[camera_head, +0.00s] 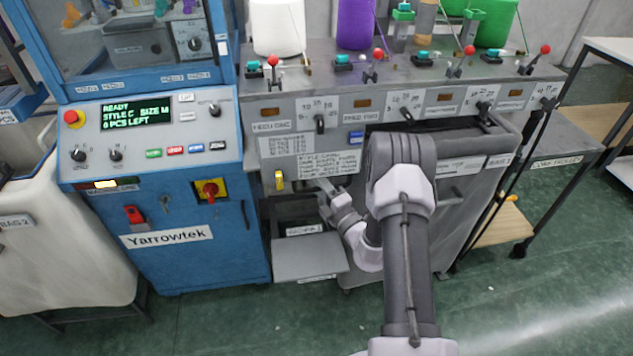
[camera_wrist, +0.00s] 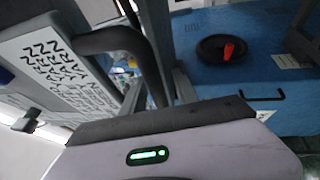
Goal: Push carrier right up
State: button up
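No part that I can read as "carrier right" stands out. My gripper (camera_head: 327,188) is at the machine's front, below the lever row, beside the lettered card (camera_head: 328,164). In the wrist view, the card (camera_wrist: 62,75) is close on the left, and a dark curved bar crosses the near view. Whether the fingers are open or hold anything is not clear. My arm hides part of the front.
The blue cabinet (camera_head: 225,245) with a red rotary switch (camera_head: 210,190) stands left; its screen (camera_head: 136,114) reads ready. A grey tray (camera_head: 308,258) juts out below my gripper. Red-knobbed stalks and yarn cones, including a purple one (camera_head: 356,24), stand on top. The green floor is open at front right.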

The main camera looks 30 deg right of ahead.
grip_shut()
dwell(1.4)
